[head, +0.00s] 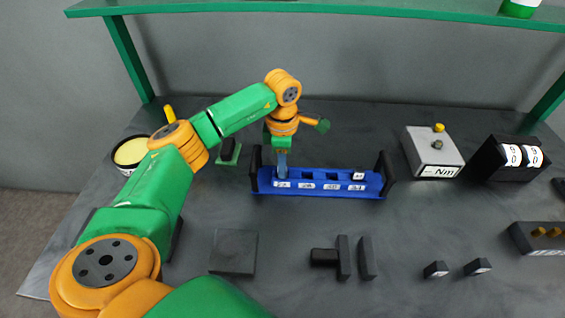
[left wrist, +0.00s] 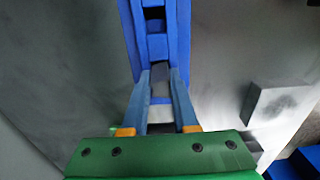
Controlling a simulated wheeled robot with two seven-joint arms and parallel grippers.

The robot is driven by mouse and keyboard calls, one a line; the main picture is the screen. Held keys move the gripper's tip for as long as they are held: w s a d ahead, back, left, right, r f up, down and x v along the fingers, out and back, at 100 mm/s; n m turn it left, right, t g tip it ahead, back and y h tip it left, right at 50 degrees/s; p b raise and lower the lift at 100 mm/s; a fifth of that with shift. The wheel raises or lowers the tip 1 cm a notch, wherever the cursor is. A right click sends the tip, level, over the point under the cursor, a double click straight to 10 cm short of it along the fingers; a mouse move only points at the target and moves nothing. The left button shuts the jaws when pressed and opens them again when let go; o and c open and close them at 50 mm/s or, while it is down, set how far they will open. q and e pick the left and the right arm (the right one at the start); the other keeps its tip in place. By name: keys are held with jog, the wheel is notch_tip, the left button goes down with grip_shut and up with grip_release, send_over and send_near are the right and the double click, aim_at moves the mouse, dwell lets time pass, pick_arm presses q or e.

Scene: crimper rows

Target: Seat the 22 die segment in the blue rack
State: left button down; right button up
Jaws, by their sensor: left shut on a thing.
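The blue rack (head: 320,184) stands at mid-table with a row of slots and white number labels along its front. My left gripper (head: 281,168) points down at the rack's left end slot. In the left wrist view, the fingers of my left gripper (left wrist: 161,82) are shut on a dark grey die segment (left wrist: 160,85). The segment is at the rack's end slot; I cannot tell how deep it sits, and its number is hidden. The rack also shows in the left wrist view (left wrist: 157,45). Another labelled segment (head: 358,176) sits in the right end slot. My right gripper is not in view.
Two small labelled black blocks (head: 436,269) (head: 478,267) lie at front right. A grey box marked Nm (head: 433,152) and a black display (head: 510,158) stand at right. Black fixtures (head: 343,257) and a flat plate (head: 233,251) lie in front. A green shelf (head: 300,7) spans overhead.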

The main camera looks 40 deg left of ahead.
pick_arm(q)
jog(key=shift+f, duration=0.4)
jog(key=c, duration=0.6)
grip_release()
notch_tip(320, 180, up, 7)
jog(key=shift+r+b, duration=0.15)
jog(key=shift+b, duration=0.65)
